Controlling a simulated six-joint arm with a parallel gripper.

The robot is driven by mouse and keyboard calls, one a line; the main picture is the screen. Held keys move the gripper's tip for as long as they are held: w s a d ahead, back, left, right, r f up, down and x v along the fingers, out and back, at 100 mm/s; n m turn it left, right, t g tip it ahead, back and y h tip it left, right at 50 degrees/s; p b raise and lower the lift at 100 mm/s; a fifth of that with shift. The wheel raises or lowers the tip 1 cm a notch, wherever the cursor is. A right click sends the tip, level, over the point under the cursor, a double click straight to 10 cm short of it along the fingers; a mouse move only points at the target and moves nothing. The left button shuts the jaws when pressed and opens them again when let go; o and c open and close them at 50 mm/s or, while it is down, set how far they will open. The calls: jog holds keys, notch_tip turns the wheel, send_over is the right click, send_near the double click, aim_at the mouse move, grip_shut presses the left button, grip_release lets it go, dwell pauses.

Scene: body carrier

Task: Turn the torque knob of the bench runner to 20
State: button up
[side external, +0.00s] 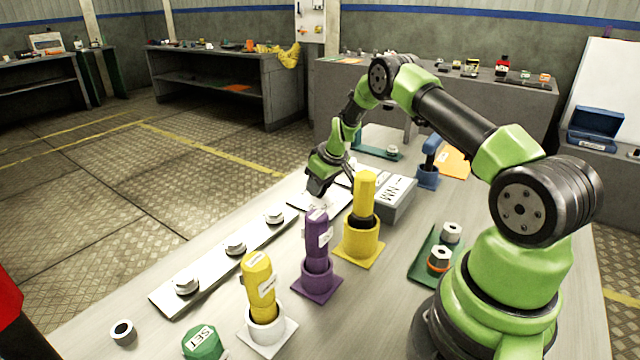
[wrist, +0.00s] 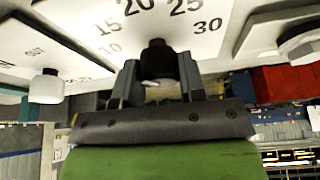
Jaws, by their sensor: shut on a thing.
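The torque knob (wrist: 157,62) is a black knob on a white dial panel (wrist: 215,40) in the wrist view. The numbers 10, 15, 20, 25 and 30 are printed in an arc around it, with 20 nearly straight above it. My gripper (wrist: 155,80) is shut on the knob, one finger on each side. I cannot tell which number the knob points to. In the side view my gripper (side external: 318,192) reaches down at the far end of the row on the bench, beside a grey box with an N·M label (side external: 388,190). The knob is hidden there.
Purple (side external: 317,265) and yellow (side external: 362,225) tools stand upright in holders close in front of my gripper. A second yellow tool (side external: 260,285) stands nearer. A strip with several hex nuts (side external: 215,262) lies left. A green tray (side external: 428,262) is by my base.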

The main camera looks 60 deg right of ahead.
jog(key=m+h, duration=0.1)
jog(key=m, duration=0.3)
jog(key=shift+a+m+h, duration=0.1)
jog(key=shift+m+h, duration=0.2)
jog(key=shift+h, duration=0.1)
jog(key=shift+m+g+h, duration=0.5)
jog(key=shift+m, duration=0.9)
jog(key=o, duration=0.9)
jog(key=v, duration=1)
jog(key=shift+w, duration=0.15)
